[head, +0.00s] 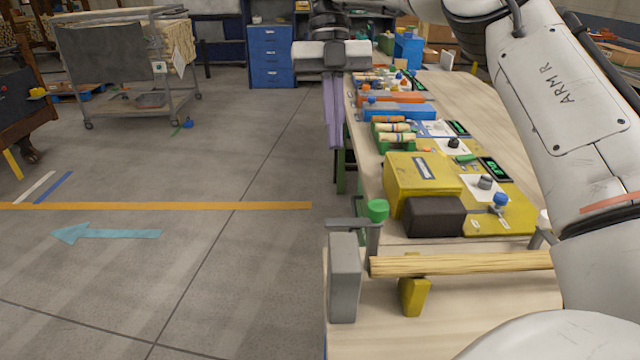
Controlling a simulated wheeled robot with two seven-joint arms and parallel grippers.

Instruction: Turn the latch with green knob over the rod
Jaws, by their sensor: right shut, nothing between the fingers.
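The green knob (377,210) sits on the end of a thin grey latch bar (347,222), above a grey block (345,278) at the near table's left edge. A grey stem below the knob reaches down behind the rod's left end. The pale wooden rod (460,264) lies roughly level, with a yellow support (413,297) under it. The latch bar points toward the rod's left end; I cannot tell whether it crosses over the rod. My right gripper (333,146) is shut and empty, fingers down, well beyond the latch, near the table's left edge. My left gripper is out of view.
A yellow box (422,177) and a dark block (433,216) stand just behind the rod. A blue knob (501,199) and several coloured fixtures line the long table. My right arm covers the right side, including part of the rod's right-end fitting. Floor to the left is open.

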